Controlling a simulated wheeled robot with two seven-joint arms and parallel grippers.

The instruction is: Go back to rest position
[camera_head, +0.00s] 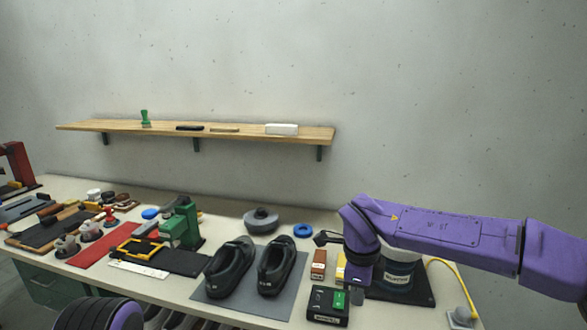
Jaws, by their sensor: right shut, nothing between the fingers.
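My right arm comes in from the right edge, and its dark right gripper (320,238) points left over the right part of the workbench (390,315). It is shut and empty, close to the blue ring (303,231) in the picture. A purple and black part of my left arm shows at the bottom left; the left gripper is out of view. A pair of black shoes (230,266) (276,267) stands on a grey mat (250,302), left of the right gripper.
Right of the shoes are a black box with a green button (328,305), a brown box (318,264) and a labelled can (398,277), partly behind my arm. A green press (182,225) and several tools fill the left side. A wooden shelf (240,133) is on the wall.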

